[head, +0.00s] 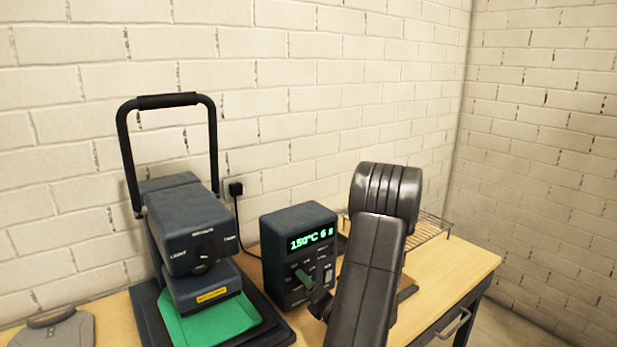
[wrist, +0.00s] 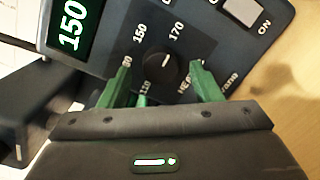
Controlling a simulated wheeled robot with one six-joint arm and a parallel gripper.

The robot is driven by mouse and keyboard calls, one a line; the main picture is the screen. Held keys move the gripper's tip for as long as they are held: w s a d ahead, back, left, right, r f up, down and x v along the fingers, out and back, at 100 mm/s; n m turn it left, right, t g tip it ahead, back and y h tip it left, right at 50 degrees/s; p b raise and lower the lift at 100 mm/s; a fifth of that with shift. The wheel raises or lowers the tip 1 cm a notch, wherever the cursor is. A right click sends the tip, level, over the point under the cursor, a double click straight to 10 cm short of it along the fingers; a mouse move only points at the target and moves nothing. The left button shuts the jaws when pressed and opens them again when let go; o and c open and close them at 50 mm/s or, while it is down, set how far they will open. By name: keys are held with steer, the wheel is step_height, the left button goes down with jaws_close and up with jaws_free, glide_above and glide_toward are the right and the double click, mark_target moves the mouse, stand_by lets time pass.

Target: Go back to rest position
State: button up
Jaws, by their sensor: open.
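My gripper (wrist: 160,88) is open in the wrist view, its two green fingers on either side of the black temperature knob (wrist: 160,67) on the control box. Whether the fingers touch the knob or stand just off it I cannot tell. In the head view the dark control box (head: 298,256) stands on the table with its green display reading 150°C 6 s. My gripper (head: 306,277) is at the front of the box there, partly hidden by my dark arm.
A heat press (head: 196,233) with a raised black handle stands left of the box, a green piece (head: 212,318) on its base. A wire rack (head: 432,227) is behind my arm at right. Brick walls close the back and right.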

steer(key=b+v, duration=0.2)
steer(key=v, duration=1.1)
steer(key=w+a+n+y+b, duration=0.1)
steer(key=w+a+n+b, duration=0.2)
steer(key=w+n, duration=0.3)
steer(key=w+a+n+y+b, duration=0.1)
steer(key=w+a+n+b, duration=0.2)
steer(key=n, duration=1)
steer(key=shift+w+a+n+b, duration=0.3)
steer(key=shift+w+a, duration=0.1)
steer(key=shift+w, duration=1.3)
steer(key=shift+f, duration=0.15)
steer(key=shift+s+a, duration=0.1)
